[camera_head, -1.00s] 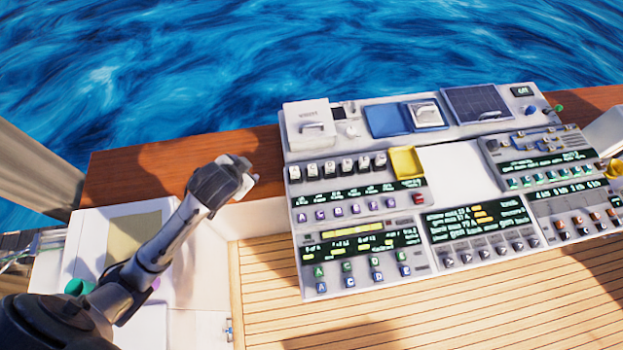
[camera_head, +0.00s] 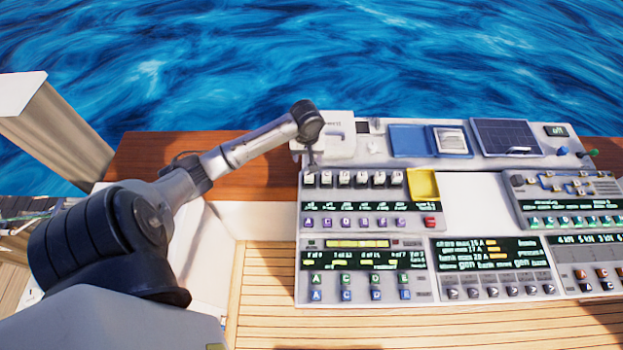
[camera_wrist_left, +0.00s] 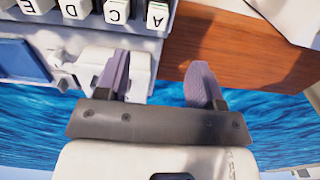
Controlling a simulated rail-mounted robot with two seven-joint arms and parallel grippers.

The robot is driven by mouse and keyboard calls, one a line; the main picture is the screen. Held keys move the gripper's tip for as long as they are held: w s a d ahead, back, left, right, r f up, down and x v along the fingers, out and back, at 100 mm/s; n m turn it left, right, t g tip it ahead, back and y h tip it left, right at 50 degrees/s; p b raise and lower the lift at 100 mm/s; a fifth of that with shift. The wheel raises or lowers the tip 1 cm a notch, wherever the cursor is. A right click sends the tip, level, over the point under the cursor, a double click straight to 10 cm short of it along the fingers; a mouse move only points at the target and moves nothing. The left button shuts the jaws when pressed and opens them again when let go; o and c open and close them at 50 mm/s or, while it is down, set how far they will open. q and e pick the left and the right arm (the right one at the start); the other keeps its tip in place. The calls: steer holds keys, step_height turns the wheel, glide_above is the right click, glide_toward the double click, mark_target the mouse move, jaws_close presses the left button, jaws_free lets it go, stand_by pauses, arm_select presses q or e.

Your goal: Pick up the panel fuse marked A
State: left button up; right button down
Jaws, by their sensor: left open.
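The panel fuse marked A (camera_head: 310,181) is the leftmost of a row of black fuses with white lettered faces on the console. In the left wrist view the fuse marked A (camera_wrist_left: 157,16) shows upside down at the top, upright in its row beside the fuses marked C (camera_wrist_left: 117,11) and D (camera_wrist_left: 76,9). My left gripper (camera_head: 311,163) is above and behind the row's left end. In the left wrist view its two fingers (camera_wrist_left: 160,65) are apart and empty, with fuse A just beyond the gap. My right gripper is not in view.
The console (camera_head: 468,205) carries displays, lettered buttons and knobs. A yellow tray (camera_head: 423,184) sits just right of the fuse row. A white box (camera_head: 338,145) stands close behind the row, near my left gripper. A wooden ledge (camera_head: 160,155) and water lie beyond.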

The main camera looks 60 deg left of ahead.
mark_target(309, 174)
arm_select(q)
step_height(309, 174, down, 8)
steer(key=shift+f, duration=0.15)
steer(key=shift+w+f, duration=0.2)
steer(key=shift+f, duration=2.45)
steer(key=c, duration=1)
steer(key=shift+r, duration=0.1)
